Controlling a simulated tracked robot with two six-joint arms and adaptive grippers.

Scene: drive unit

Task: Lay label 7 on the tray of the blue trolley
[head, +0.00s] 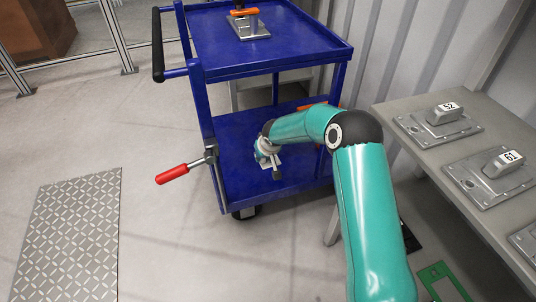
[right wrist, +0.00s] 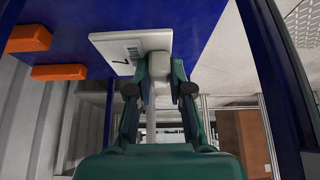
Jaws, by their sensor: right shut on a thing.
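The blue trolley (head: 207,78) has an upper tray (head: 215,45) and a lower tray (head: 240,185). My right gripper (head: 268,155) is low over the lower tray, between the two levels. In the right wrist view my right gripper (right wrist: 160,88) is shut on the pale stem of label 7 (right wrist: 113,46), a light plate with a dark 7. The plate is at or just above the blue surface; I cannot tell if it touches. In the head view only a small pale part of label 7 (head: 271,163) shows. My left gripper is out of view.
Orange blocks (right wrist: 58,72) lie on the lower tray. A metal plate (head: 250,28) with an orange part stands on the upper tray. A red-handled lever (head: 172,174) sticks out left. The table (head: 400,104) at right bears plates marked 52 and 61.

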